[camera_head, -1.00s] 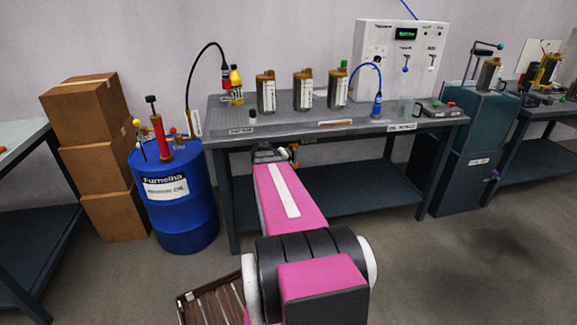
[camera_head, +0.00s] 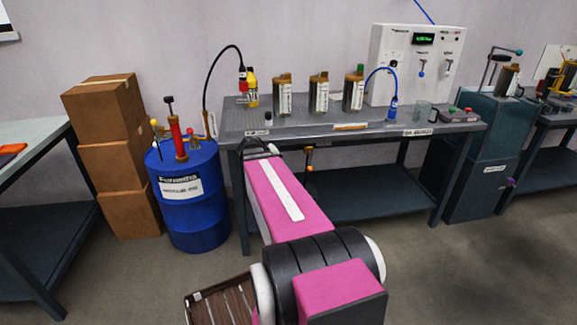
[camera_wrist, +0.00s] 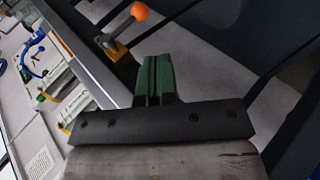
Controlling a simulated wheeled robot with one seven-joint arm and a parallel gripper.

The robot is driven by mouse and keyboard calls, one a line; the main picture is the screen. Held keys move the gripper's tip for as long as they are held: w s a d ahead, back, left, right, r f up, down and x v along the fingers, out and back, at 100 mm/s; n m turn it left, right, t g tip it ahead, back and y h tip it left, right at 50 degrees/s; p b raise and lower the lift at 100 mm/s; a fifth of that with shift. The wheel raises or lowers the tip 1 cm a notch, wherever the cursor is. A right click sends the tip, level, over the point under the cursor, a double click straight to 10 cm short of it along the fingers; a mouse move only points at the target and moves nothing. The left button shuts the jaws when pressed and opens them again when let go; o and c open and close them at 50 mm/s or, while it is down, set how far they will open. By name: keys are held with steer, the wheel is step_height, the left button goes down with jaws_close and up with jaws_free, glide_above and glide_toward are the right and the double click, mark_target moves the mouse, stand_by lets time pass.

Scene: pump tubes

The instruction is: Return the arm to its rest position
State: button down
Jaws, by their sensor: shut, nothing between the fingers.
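My arm, pink with a white stripe, reaches forward from the bottom of the head view toward the front edge of the grey workbench (camera_head: 290,131). Its far end lies at the bench's front edge, and the fingertips are hidden there by the arm. In the wrist view my gripper (camera_wrist: 153,78) shows two green fingers pressed together, shut with nothing between them. An orange-knobbed lever (camera_wrist: 124,30) stands beyond the fingers in the wrist view, apart from them. It also shows below the bench edge in the head view (camera_head: 309,158).
On the bench stand several labelled canisters (camera_head: 319,95), a yellow bottle (camera_head: 251,90) and a white control panel (camera_head: 404,88). A blue drum (camera_head: 190,215) and stacked cardboard boxes (camera_head: 110,150) stand left of the bench. Open floor lies to the right of my arm.

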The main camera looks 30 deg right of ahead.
steer(key=shift+a+r, duration=0.25)
steer(key=shift+a, duration=0.2)
steer(key=s+a+f+y, duration=0.3)
steer(key=a+f, duration=0.1)
steer(key=a, duration=0.3)
steer(key=s+a+f+n+y, duration=0.1)
steer(key=s+a+f+y, duration=0.2)
steer(key=a, duration=0.5)
steer(key=s+a+f+n+g+y, duration=0.1)
steer(key=s+a+f+y, duration=0.2)
steer(key=a, duration=0.5)
step_height(320, 180, down, 3)
steer(key=shift+s+a+r+y, duration=0.15)
steer(key=shift+s+a+y, duration=0.1)
steer(key=shift+y, duration=0.35)
